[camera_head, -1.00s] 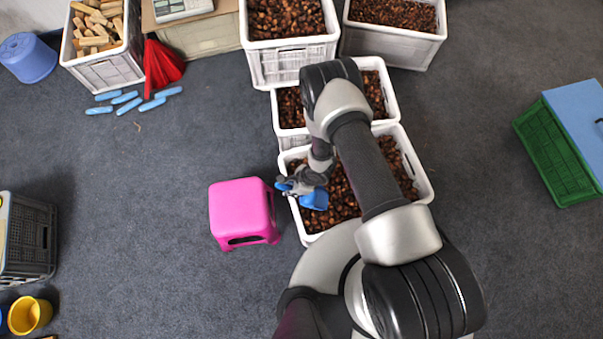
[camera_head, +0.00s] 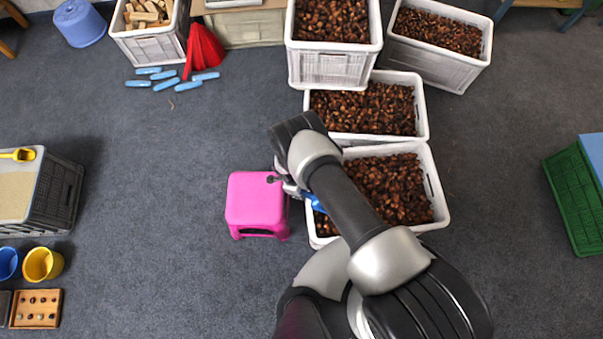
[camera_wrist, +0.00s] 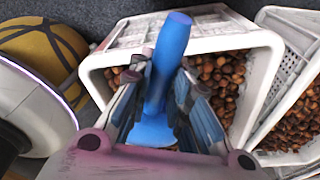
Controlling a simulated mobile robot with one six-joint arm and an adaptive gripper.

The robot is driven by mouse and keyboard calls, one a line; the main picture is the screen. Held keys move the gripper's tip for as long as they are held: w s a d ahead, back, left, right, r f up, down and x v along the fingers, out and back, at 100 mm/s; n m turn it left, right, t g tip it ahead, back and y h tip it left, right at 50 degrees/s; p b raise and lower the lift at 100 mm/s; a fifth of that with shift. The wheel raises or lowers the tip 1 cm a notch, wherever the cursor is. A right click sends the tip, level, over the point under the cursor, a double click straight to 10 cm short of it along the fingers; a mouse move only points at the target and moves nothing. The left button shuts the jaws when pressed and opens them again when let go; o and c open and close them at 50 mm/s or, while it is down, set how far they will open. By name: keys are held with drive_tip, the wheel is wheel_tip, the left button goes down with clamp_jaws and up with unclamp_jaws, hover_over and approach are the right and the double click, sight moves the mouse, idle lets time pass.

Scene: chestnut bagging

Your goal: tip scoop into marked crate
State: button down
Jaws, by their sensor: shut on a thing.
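My gripper (camera_wrist: 158,88) is shut on a blue scoop (camera_wrist: 173,42), which stands up between the fingers in the wrist view. In the head view my gripper (camera_head: 290,187) is at the left edge of the nearest white crate (camera_head: 437,189), beside the pink stool. A small part of the blue scoop (camera_head: 315,203) shows there; my arm hides the rest. I cannot see what the scoop holds. The nearest crate is full of chestnuts (camera_head: 398,190). I cannot make out a mark on any crate.
The pink stool (camera_head: 255,200) stands close left of the near crate. More white chestnut crates (camera_head: 423,110) stand behind it. A grey crate (camera_head: 62,195) with a yellow scoop (camera_head: 20,155) is at far left, near a yellow bucket (camera_head: 42,263). Floor between is free.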

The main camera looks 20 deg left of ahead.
drive_tip(key=shift+a+f+h+b, duration=0.15)
drive_tip(key=shift+f+h+b, duration=0.25)
drive_tip(key=shift+b, duration=0.25)
drive_tip(key=shift+d+p+v, duration=0.2)
drive_tip(key=shift+p+v, duration=0.45)
drive_tip(key=shift+v, duration=0.2)
drive_tip(key=shift+d+p+v, duration=0.15)
drive_tip(key=shift+p+v, duration=0.5)
drive_tip(key=shift+v, duration=0.15)
drive_tip(key=shift+w+r, duration=0.1)
